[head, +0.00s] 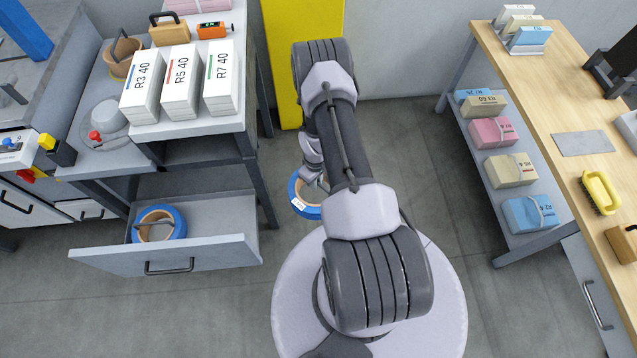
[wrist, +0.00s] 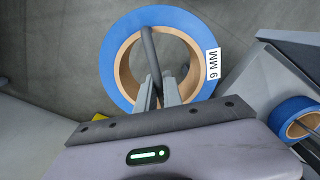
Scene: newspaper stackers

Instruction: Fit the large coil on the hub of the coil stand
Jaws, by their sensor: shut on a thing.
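A blue coil with a tan core and a white label (head: 297,204) hangs beside my arm, left of my base, above the floor. In the wrist view this coil (wrist: 118,62) is labelled "9 MM", and a dark bar crosses its open middle. My gripper (wrist: 158,92) is shut on that bar; in the head view my gripper (head: 318,182) is partly hidden by my arm. A grey round hub-like piece (head: 109,115) stands on the left bench by a red knob; I cannot tell for sure that it is the coil stand.
A second blue coil (head: 177,220) lies in the open drawer (head: 215,250), which juts out at left. White boxes (head: 181,85) stand on a raised shelf above it. A wooden bench (head: 545,90) is at right. The floor between is clear.

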